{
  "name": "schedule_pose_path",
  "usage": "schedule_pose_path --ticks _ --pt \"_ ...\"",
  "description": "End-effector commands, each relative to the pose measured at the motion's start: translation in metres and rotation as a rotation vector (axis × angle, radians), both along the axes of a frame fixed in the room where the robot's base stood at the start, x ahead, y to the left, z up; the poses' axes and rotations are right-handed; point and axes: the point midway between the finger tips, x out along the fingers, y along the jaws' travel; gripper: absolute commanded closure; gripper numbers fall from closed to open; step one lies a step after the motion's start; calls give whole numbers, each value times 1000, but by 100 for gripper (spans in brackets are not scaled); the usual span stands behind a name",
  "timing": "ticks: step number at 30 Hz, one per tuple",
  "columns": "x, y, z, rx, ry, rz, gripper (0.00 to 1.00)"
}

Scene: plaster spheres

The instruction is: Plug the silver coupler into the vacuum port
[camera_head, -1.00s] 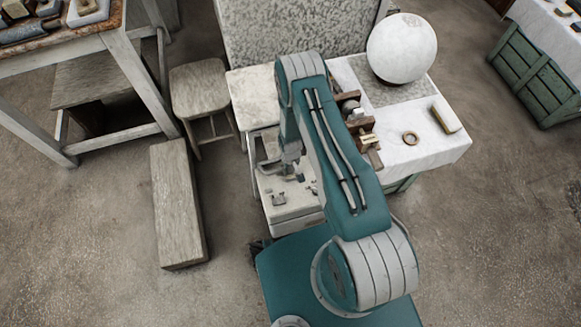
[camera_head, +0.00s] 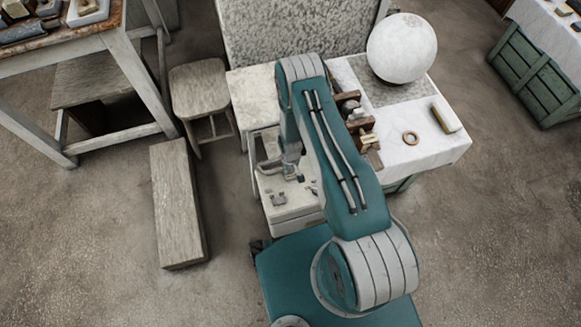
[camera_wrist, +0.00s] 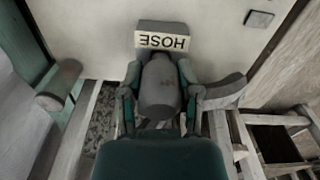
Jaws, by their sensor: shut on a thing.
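In the wrist view, my gripper (camera_wrist: 161,101) is shut on a dull grey, rounded cylinder, which I take to be the silver coupler (camera_wrist: 160,88). The fingers press on both its sides. A pale block lettered HOSE (camera_wrist: 163,41), upside down in this view, sits just beyond the coupler's far end. Whether they touch cannot be told. I cannot make out the vacuum port. In the head view, my gripper (camera_head: 291,172) points down over a low white cabinet (camera_head: 292,214), partly hidden by my arm.
A curved grey piece (camera_wrist: 222,93) lies right of my gripper, and a grey cylinder (camera_wrist: 59,85) at left. A small grey fitting (camera_head: 278,198) sits on the cabinet. A stool (camera_head: 200,88) stands left.

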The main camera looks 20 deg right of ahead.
Motion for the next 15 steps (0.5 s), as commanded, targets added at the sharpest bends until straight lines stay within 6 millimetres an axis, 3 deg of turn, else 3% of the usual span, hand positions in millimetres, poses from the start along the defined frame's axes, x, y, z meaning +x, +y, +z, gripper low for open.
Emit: schedule_pose_path --ticks 15 --pt "0 0 -11 0 0 0 100"
